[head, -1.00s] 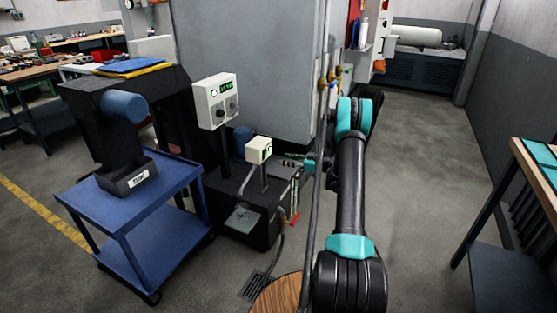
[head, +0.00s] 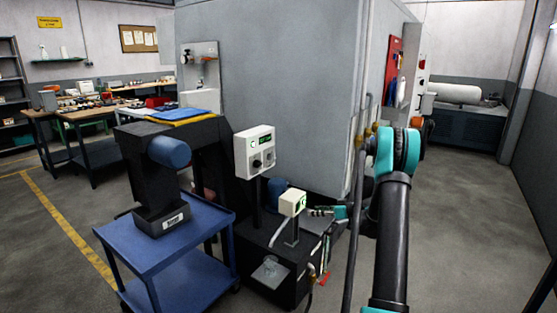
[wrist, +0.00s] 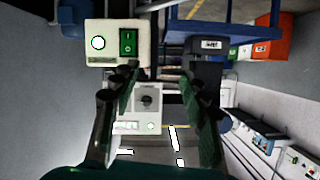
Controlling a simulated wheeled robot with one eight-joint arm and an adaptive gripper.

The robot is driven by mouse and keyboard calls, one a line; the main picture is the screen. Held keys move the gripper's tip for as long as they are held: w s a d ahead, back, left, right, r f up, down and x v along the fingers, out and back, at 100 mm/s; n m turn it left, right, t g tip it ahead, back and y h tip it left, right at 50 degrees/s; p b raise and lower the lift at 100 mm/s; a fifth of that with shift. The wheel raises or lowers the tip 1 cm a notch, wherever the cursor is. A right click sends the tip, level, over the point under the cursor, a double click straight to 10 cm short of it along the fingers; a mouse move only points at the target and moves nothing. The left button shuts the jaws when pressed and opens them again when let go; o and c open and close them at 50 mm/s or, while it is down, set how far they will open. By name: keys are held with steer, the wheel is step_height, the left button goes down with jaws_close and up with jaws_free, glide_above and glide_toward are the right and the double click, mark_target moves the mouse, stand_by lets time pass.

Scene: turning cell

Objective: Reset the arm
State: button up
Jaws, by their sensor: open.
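My gripper (wrist: 158,90) is open in the wrist view, with its two dark, green-padded fingers apart and nothing between them. In the head view my gripper (head: 328,212) is small, at the end of my arm right of centre, beside a small white switch box (head: 292,203) on a post. In the wrist view the switch box (wrist: 118,42) shows a green rocker switch and a round white button just beyond the left fingertip. I cannot tell whether the finger touches it.
A white control box (head: 254,151) stands on a post behind the switch box. A blue cart (head: 165,248) holding a dark bin (head: 161,221) is at the left. A grey cabinet wall (head: 268,90) rises behind. The floor at the right (head: 470,215) is clear.

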steer(key=s+a+r+m+g+h, duration=0.2)
steer(key=s+a+r+h, duration=0.15)
steer(key=s, duration=0.75)
steer(key=s+a+r+m+g+h, duration=0.1)
steer(key=s+a+r+m+h, duration=0.2)
steer(key=s, duration=0.8)
steer(key=s+d+f+m+h, duration=0.1)
steer(key=s+d+m+h, duration=0.1)
steer(key=s, duration=0.9)
steer(key=s+d+f+m+h, duration=0.1)
steer(key=s+d+m+h, duration=0.1)
steer(key=s, duration=0.9)
steer(key=shift+s+d+f+g+h, duration=0.15)
steer(key=shift+s+d+g+h, duration=0.3)
steer(key=shift+d, duration=0.3)
